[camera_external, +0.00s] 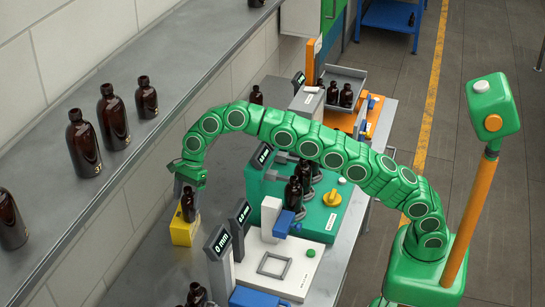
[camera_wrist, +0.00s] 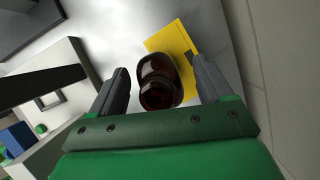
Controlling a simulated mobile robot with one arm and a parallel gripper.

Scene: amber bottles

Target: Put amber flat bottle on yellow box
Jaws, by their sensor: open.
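The amber flat bottle (camera_external: 188,208) stands upright on the yellow box (camera_external: 183,235), which sits on the metal worktop near the wall. My gripper (camera_external: 188,187) is directly above the bottle, pointing down, with its fingers around the bottle's upper part. In the wrist view the dark bottle (camera_wrist: 158,82) lies between the two open fingers (camera_wrist: 159,66), with a gap showing on each side. The yellow box (camera_wrist: 176,38) shows beneath and to the right of the bottle. Part of the box top is hidden by the bottle.
Several amber bottles stand on the grey ledge (camera_external: 190,50) at the left. A white scale (camera_external: 283,262) and a green machine (camera_external: 318,220) holding bottles stand right of the box. A grey tray (camera_external: 345,80) with bottles is farther back.

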